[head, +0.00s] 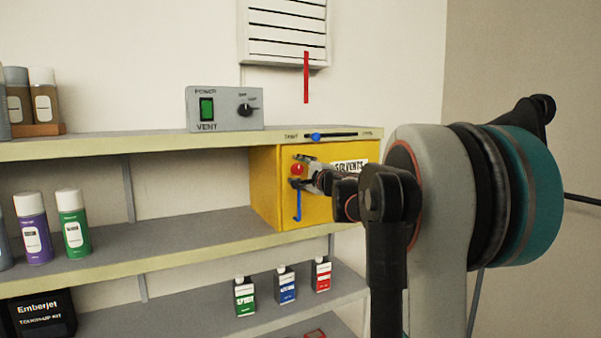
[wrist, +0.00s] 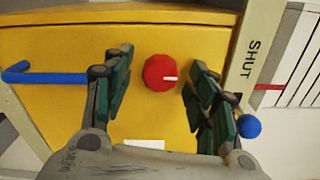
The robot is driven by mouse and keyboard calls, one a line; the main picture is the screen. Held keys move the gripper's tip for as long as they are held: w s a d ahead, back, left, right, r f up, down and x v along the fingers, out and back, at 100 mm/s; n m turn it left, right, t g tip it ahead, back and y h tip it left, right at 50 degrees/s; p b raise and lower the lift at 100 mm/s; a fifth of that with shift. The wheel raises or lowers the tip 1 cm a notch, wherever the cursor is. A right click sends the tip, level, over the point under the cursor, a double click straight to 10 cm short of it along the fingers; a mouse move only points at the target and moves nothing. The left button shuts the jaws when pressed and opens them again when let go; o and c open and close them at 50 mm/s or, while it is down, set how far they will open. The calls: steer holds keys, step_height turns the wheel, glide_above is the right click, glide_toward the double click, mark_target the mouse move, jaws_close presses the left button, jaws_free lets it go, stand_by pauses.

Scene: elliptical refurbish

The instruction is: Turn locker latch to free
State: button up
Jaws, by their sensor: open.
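The yellow solvents locker (head: 262,190) stands on the upper shelf. Its latch is a round red knob (head: 297,169) on the front; in the wrist view the red knob (wrist: 158,74) has a white mark pointing right, toward the strip lettered SHUT. My gripper (head: 308,174) is at the locker front and partly hides it. In the wrist view my gripper (wrist: 160,60) is open, with one green-padded finger on each side of the knob and gaps between. No contact shows. A blue handle (head: 298,205) hangs below the knob.
A slider with a blue knob (head: 316,137) runs along the shelf edge above the locker; its blue knob (wrist: 249,126) is close beside my right finger in the wrist view. A grey vent switch box (head: 224,108) stands on top. Several bottles and cans stand on the shelves.

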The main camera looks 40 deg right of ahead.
steer(key=v, duration=1.2)
steer(key=shift+f, duration=0.1)
